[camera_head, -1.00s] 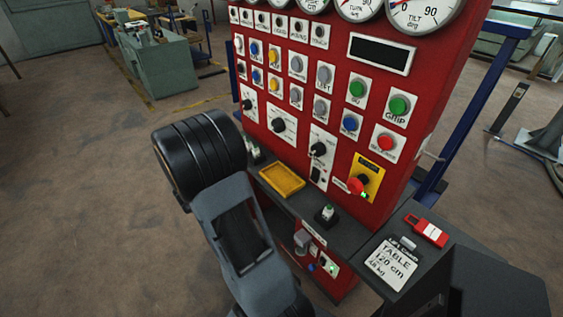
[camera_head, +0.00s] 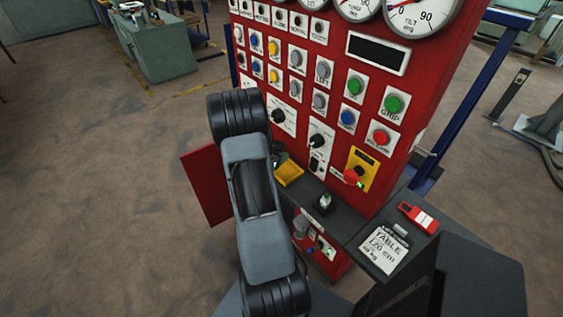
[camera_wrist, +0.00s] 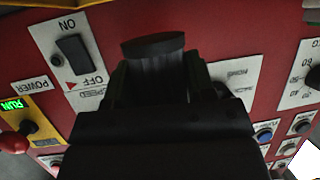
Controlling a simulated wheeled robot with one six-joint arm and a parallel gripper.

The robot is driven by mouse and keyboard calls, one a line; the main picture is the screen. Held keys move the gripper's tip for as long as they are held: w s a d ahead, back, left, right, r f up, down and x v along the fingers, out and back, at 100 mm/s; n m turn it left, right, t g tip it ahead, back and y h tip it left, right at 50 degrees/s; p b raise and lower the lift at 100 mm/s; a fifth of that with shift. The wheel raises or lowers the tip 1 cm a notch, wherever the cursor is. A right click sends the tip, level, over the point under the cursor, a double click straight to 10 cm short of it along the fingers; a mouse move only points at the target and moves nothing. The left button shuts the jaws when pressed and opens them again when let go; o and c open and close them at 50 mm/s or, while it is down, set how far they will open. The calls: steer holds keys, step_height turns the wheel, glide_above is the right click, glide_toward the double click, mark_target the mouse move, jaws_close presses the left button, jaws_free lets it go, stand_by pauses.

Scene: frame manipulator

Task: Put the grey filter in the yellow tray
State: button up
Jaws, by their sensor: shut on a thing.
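In the wrist view my gripper (camera_wrist: 155,88) is shut on a dark grey cylinder with a flat round end, which I take for the grey filter (camera_wrist: 153,48). It stands out in front of the red panel, between the ON/OFF switch and a dial plate. The yellow tray (camera_head: 290,174) lies on the dark shelf below the red panel in the head view. Its left part is covered by my arm and a dark piece beside it. My gripper is mostly hidden behind my arm there, so its exact height over the tray cannot be told.
The red control panel (camera_head: 385,85) rises behind the shelf. A red flat panel (camera_head: 207,186) juts out left of my arm. A side table (camera_head: 362,225) at lower right carries a sign and a red device (camera_head: 418,218).

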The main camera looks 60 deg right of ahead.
mark_target(282, 168)
steer(key=shift+s+d+f, duration=0.15)
steer(key=shift+d+f, duration=0.25)
steer(key=shift+f, duration=0.15)
steer(key=shift+s+d+f, duration=0.15)
steer(key=shift+d+f, duration=0.25)
steer(key=shift+f, duration=0.1)
steer(key=shift+d+f, duration=0.1)
steer(key=shift+f, duration=1.4)
steer(key=shift+f, duration=0.15)
steer(key=o, duration=0.9)
